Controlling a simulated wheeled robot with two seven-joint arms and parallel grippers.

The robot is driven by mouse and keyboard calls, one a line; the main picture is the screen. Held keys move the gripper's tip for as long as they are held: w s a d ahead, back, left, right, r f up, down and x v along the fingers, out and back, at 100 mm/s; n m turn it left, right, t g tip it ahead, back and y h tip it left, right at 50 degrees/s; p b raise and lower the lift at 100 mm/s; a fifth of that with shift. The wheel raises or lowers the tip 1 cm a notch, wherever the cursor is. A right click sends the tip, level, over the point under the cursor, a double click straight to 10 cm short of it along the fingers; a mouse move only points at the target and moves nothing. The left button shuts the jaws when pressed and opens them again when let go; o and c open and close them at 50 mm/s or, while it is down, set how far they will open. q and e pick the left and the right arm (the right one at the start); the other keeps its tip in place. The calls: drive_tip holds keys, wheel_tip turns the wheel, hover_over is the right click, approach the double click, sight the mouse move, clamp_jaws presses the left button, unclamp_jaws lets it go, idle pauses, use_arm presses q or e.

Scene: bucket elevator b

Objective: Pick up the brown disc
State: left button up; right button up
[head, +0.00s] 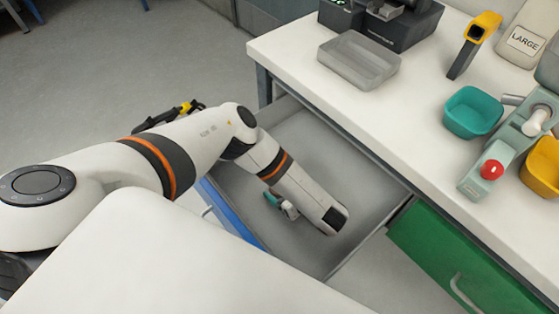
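No brown disc is visible in the head view. My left arm comes in from the left and reaches over an open grey drawer (365,187). Its last visible link bends down toward the drawer floor, and its gripper cannot be made out. A small teal and whitish item (285,204) shows partly beside that link, in or above the drawer; I cannot tell what it is. Part of the drawer floor is hidden behind my arm. My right gripper is out of view.
The white worktop holds a grey tray (358,60), a dark device (385,25), a yellow-and-black tool (474,42), a teal bin (473,111), a yellow bin (543,165) and a machine with a red knob (492,170). A green drawer front (440,245) is at right.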

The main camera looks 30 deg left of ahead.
use_arm(q)
drive_tip(key=shift+c, duration=0.5)
drive_tip(key=c, duration=1)
